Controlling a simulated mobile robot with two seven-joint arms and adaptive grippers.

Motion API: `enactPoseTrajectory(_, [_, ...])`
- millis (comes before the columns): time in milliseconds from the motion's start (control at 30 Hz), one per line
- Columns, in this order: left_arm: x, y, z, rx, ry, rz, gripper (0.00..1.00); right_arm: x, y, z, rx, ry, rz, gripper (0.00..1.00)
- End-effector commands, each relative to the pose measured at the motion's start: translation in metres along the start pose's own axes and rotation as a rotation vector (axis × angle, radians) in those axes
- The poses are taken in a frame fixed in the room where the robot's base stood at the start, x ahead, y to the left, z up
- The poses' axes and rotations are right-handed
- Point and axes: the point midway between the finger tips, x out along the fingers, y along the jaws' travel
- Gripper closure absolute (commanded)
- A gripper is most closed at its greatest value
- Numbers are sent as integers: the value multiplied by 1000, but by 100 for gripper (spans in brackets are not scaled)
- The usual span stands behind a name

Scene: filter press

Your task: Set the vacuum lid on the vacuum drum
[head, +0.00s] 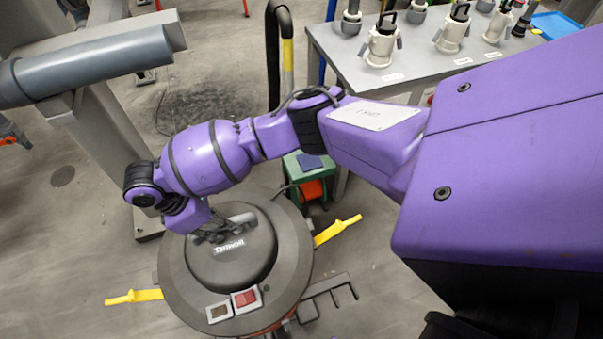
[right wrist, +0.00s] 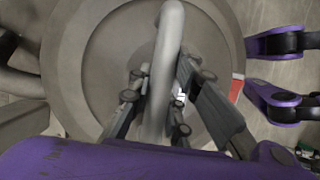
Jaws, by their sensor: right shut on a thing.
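The vacuum lid (head: 177,275) is a round dark grey disc with a raised dome, a handle and a red switch at its front edge. It also shows in the right wrist view (right wrist: 75,60). My right gripper (head: 218,230) is shut on its handle; in the right wrist view the fingers (right wrist: 158,100) lie on both sides of the grey handle bar (right wrist: 168,50). The vacuum drum is mostly hidden under the lid. Yellow latches (head: 135,296) (head: 338,230) stick outward on two sides. I cannot tell whether the lid touches the drum rim. My left gripper does not show.
A grey table (head: 400,80) with several white fittings (head: 380,45) stands at the back right. A green box (head: 305,165) with something orange sits behind the lid. A large grey pipe and frame (head: 90,65) stand at the left. Open floor (head: 60,230) lies left of the vacuum.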

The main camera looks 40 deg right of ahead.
Motion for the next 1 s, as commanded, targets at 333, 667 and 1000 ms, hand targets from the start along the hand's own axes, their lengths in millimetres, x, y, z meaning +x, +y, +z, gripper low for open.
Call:
enactPoseTrajectory(333, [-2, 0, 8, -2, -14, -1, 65, -5, 2, 0, 1, 3, 5, 100])
enactPoseTrajectory(667, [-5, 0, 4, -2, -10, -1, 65, -4, -2, 0, -4, 3, -13, 100])
enactPoseTrajectory(1000, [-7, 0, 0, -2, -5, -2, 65, -2, -7, 1, -16, 1, -39, 100])
